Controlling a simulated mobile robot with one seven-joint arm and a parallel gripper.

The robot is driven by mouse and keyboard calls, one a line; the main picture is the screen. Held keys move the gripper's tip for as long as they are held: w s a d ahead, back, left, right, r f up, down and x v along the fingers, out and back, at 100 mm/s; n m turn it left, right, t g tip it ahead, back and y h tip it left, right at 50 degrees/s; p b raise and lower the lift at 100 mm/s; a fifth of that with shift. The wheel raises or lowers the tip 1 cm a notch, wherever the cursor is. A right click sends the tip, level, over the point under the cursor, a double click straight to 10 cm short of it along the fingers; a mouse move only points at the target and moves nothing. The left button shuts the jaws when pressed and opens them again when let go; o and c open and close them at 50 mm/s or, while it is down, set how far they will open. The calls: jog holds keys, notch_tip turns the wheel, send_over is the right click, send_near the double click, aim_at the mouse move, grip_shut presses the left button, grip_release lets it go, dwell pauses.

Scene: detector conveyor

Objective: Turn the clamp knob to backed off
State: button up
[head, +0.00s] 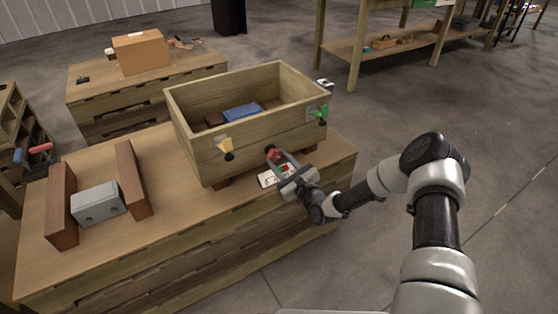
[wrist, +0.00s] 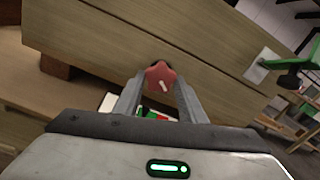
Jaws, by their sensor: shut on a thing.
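The clamp knob is a red lobed knob with a white pointer line (wrist: 160,77) on the front wall of a wooden box (head: 190,140). In the wrist view its white line points down and slightly right. It also shows small in the head view (head: 272,153). My gripper (wrist: 158,90) is shut on the knob, with one finger on each side of it. In the head view my gripper (head: 283,165) reaches the box front from the lower right. A card with red and green marks (head: 270,177) lies under the gripper, partly hidden; its print is unreadable.
A yellow fitting (head: 226,147) and a green fitting (head: 321,115) stick out of the box front on either side of the knob. A blue block (head: 242,112) lies inside the box. A grey block (head: 98,203) stands between two brown blocks on the bench (head: 165,215).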

jog(key=n, duration=0.5)
jog(key=shift+n, duration=0.3)
jog(key=n, duration=0.4)
jog(key=shift+d, duration=0.1)
jog(key=n, duration=1)
jog(key=shift+r, duration=0.1)
jog(key=n, duration=0.5)
jog(key=shift+n, duration=0.4)
jog(key=n, duration=0.4)
jog(key=shift+n, duration=0.3)
jog(key=n, duration=0.4)
jog(key=shift+r+n, duration=0.1)
jog(key=shift+n, duration=0.2)
jog(key=n, duration=1)
jog(key=shift+s+a+n, duration=0.1)
jog(key=shift+a+n, duration=0.1)
jog(key=shift+n, duration=0.2)
jog(key=n, duration=0.4)
jog(key=shift+n, duration=0.3)
jog(key=n, duration=0.5)
jog(key=shift+f, duration=0.25)
jog(key=n, duration=1)
jog(key=shift+f, duration=0.1)
jog(key=n, duration=0.9)
jog(key=shift+d, duration=0.1)
jog(key=n, duration=0.5)
jog(key=shift+d, duration=0.1)
